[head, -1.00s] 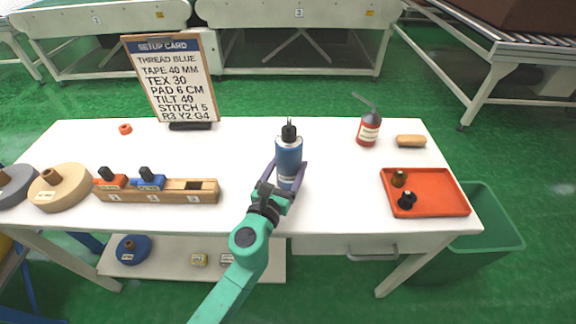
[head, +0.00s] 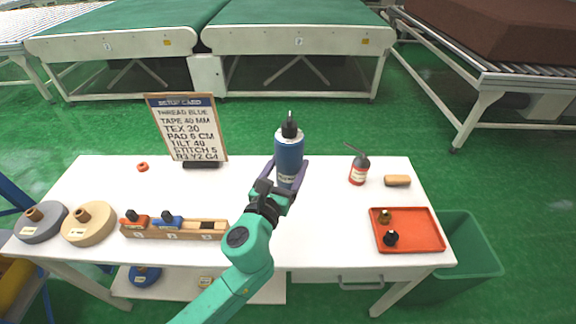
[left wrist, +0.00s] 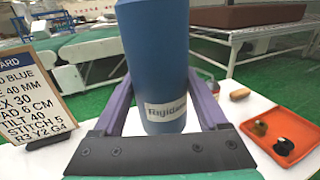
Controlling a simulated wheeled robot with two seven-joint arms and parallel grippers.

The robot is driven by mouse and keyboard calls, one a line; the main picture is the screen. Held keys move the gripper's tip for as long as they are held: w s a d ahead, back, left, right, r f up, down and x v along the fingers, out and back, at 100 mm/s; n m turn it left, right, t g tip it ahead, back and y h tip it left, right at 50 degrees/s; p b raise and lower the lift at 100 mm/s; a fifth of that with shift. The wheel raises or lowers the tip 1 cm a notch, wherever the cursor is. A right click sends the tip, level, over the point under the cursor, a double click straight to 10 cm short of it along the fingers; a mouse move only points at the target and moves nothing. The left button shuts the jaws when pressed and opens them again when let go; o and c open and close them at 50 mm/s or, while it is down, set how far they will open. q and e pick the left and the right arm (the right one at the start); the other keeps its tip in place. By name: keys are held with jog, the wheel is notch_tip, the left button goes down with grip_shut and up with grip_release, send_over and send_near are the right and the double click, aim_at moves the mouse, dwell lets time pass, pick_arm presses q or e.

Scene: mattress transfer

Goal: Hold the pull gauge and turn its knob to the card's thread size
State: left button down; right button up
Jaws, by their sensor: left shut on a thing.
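A blue bottle-shaped cylinder (head: 289,152) with a black top and a thin pin is upright between the purple fingers of my left gripper (head: 287,176). The left gripper is shut on it. In the left wrist view the cylinder (left wrist: 152,60) fills the middle, with a partly readable white label near its bottom. I cannot tell for sure that it is the pull gauge; its top is cut off there. The setup card (head: 188,128) stands at the back left and reads TEX 30; it also shows in the left wrist view (left wrist: 32,85). My right gripper is not in view.
A red extinguisher-like bottle (head: 358,170), a tan block (head: 397,181) and an orange tray (head: 425,244) with two small knobs are at the right. A wooden holder (head: 190,235) and spools (head: 89,224) are at the left. A green bin (head: 482,255) is beside the table.

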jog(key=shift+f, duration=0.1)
pick_arm(q)
jog(key=shift+f+b, duration=0.5)
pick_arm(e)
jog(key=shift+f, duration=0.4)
pick_arm(q)
jog(key=shift+f+b, duration=0.6)
jog(key=shift+f, duration=0.05)
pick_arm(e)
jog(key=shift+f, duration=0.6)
pick_arm(q)
jog(key=shift+f+b, duration=2.45)
jog(key=shift+f, duration=0.4)
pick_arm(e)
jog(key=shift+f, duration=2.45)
pick_arm(q)
jog(key=shift+f+b, duration=0.65)
jog(key=shift+f, duration=0.05)
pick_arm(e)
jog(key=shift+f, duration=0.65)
pick_arm(q)
jog(key=shift+f+b, duration=4.55)
jog(key=shift+f, duration=0.6)
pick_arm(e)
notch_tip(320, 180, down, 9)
pick_arm(q)
jog(key=shift+r, duration=0.1)
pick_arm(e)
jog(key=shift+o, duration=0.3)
